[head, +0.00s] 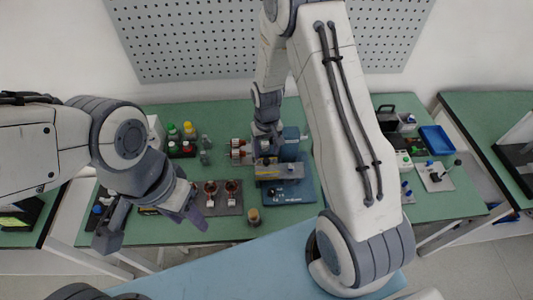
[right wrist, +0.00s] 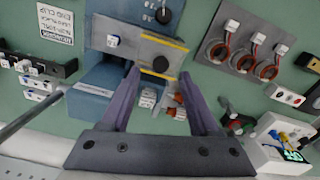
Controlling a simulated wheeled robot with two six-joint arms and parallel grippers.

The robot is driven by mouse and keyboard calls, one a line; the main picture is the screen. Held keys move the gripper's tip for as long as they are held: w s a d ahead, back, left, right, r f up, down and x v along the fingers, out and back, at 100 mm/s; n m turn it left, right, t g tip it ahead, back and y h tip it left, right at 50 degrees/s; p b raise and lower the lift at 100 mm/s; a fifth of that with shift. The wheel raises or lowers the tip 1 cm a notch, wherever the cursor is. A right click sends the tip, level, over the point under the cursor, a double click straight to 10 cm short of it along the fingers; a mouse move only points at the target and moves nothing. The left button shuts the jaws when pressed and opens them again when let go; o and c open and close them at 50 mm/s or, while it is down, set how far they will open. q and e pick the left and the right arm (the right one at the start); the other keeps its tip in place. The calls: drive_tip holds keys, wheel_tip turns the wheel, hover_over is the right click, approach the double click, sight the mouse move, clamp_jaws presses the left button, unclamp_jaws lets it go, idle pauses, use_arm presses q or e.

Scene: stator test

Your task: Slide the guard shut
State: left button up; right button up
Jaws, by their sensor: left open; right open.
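The guard appears to be the grey plate with yellow edge strips (right wrist: 148,56) and a dark round knob (right wrist: 160,64). It lies on the blue tester's base, below the tester's blue body (head: 290,146) in the head view, where the plate (head: 282,172) is partly covered by my arm. My right gripper (right wrist: 160,74) is open, pointing down, with its fingertips on either side of the knob. I cannot tell whether they touch it. My left gripper (head: 152,226) is open and empty over the bench's front left, away from the tester.
A grey plate holding copper-wound stators (head: 221,197) lies left of the tester. A small brass-coloured cylinder (head: 254,216) stands at the front edge. Bottles (head: 181,133) stand at the back left. A blue tray (head: 436,139) is at the right.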

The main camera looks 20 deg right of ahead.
sight(266, 160)
drive_tip(key=shift+f+p, duration=0.35)
drive_tip(key=shift+f, duration=1.35)
clamp_jaws()
